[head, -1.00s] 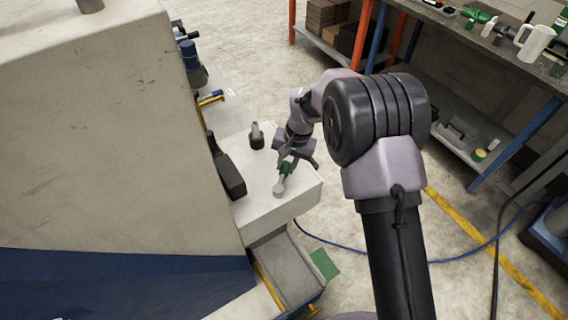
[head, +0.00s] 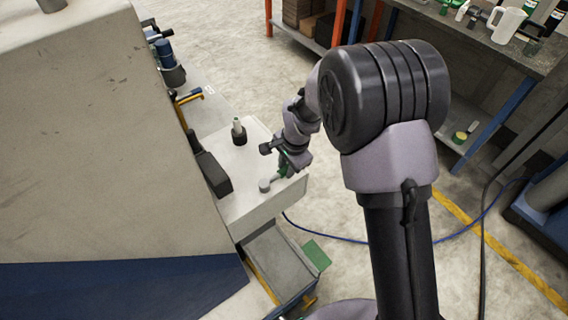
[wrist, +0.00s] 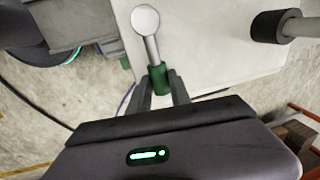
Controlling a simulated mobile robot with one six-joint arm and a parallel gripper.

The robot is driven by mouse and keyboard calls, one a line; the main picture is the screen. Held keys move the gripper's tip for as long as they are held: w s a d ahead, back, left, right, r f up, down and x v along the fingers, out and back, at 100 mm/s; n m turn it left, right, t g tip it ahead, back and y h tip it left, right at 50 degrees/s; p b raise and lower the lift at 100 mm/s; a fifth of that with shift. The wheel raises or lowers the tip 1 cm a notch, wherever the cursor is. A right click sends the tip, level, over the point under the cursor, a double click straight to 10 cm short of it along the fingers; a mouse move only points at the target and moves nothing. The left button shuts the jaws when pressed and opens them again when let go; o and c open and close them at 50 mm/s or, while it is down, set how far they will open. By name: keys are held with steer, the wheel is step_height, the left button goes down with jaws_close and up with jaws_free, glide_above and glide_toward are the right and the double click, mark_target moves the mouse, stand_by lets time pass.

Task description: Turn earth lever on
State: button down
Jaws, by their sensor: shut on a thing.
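The lever, with a green sleeve (wrist: 158,80) and a metal rod running to a round silver pivot (wrist: 146,20), lies at the edge of a white machine box. In the head view its round pivot (head: 264,184) sits on the box top, and the lever points right and slightly up. My gripper (wrist: 160,92) is shut on the green sleeve, one finger on each side. In the head view my gripper (head: 284,172) partly hides the sleeve. I see no label that tells the lever's on or off side.
A second, black-based lever (head: 239,132) with a pale tip stands upright on the white box (head: 262,212); it also shows in the wrist view (wrist: 275,26). A black block (head: 211,174) lies left of it. A workbench (head: 470,45) stands at the back right.

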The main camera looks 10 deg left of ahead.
steer(key=shift+s+d+m, duration=0.15)
steer(key=shift+m, duration=0.15)
steer(key=c, duration=1.2)
jaws_free()
steer(key=d+r+p, duration=0.1)
steer(key=r+p, duration=0.1)
steer(key=r, duration=0.3)
steer(key=s+r+p, duration=0.1)
steer(key=r+p, duration=0.1)
steer(key=r, duration=0.4)
steer(key=s+d+r+p, duration=0.1)
steer(key=r+p, duration=0.1)
steer(key=r, duration=0.4)
steer(key=shift+s+d, duration=0.1)
steer(key=shift+d, duration=0.2)
